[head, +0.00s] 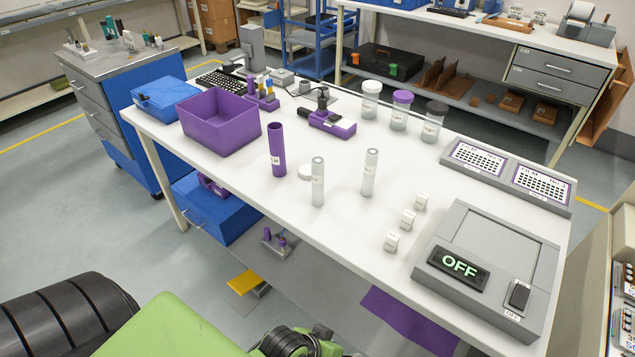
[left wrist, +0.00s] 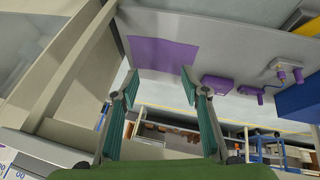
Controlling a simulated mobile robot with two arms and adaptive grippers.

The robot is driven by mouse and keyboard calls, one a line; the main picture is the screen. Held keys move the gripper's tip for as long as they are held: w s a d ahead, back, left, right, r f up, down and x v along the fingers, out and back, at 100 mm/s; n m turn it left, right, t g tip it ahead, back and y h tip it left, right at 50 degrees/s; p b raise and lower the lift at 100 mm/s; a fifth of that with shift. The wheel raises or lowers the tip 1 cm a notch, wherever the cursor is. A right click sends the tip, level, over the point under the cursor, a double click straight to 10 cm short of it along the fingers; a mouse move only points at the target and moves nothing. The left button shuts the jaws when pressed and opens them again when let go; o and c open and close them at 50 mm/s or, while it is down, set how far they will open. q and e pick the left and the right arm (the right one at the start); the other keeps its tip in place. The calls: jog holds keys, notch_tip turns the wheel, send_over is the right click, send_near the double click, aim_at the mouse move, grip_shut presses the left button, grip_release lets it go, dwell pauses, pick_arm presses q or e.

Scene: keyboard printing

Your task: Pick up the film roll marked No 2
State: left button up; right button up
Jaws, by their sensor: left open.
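Three small white rolls with labels stand in a slanting row on the white table: a far one (head: 421,200), a middle one (head: 408,219) and a near one (head: 391,241). Their markings are too small to read, so I cannot tell which is No 2. My left gripper (left wrist: 158,80) is open and empty in the left wrist view, with nothing between its fingers. In the head view only my green arm and dark wrist parts show at the bottom edge, below and in front of the table. My right gripper is not in view.
A grey box with an OFF display (head: 458,265) stands right of the rolls. Two translucent tubes (head: 318,182) (head: 370,172) and a purple tube (head: 277,150) stand upright to their left. A purple bin (head: 218,125) is farther left. Table space before the tubes is clear.

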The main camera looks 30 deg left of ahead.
pick_arm(q)
jog(key=w+d+r+n+t+h, duration=0.1)
jog(key=w+d+r+n+t, duration=0.2)
jog(key=r, duration=0.5)
jog(key=w+d+r+n+t+h, duration=0.25)
jog(key=w+r, duration=0.35)
jog(key=r, duration=0.3)
jog(key=w+d+r+n+t+h, duration=0.15)
jog(key=w+r+n+t, duration=0.25)
jog(key=r, duration=0.4)
jog(key=w+a+r+n+t+y, duration=0.5)
jog(key=a+r+n+y, duration=0.15)
jog(key=n, duration=0.65)
jog(key=n+g+y, duration=0.7)
jog(key=n+y, duration=0.7)
jog(key=n, duration=0.8)
send_near(319, 183)
jog(key=p+x, duration=0.1)
jog(key=x, duration=0.4)
jog(key=shift+w+r, duration=0.1)
jog(key=shift+r, duration=0.1)
jog(key=x, duration=0.6)
jog(key=shift+w+a+f, duration=0.15)
jog(key=shift+a, duration=0.1)
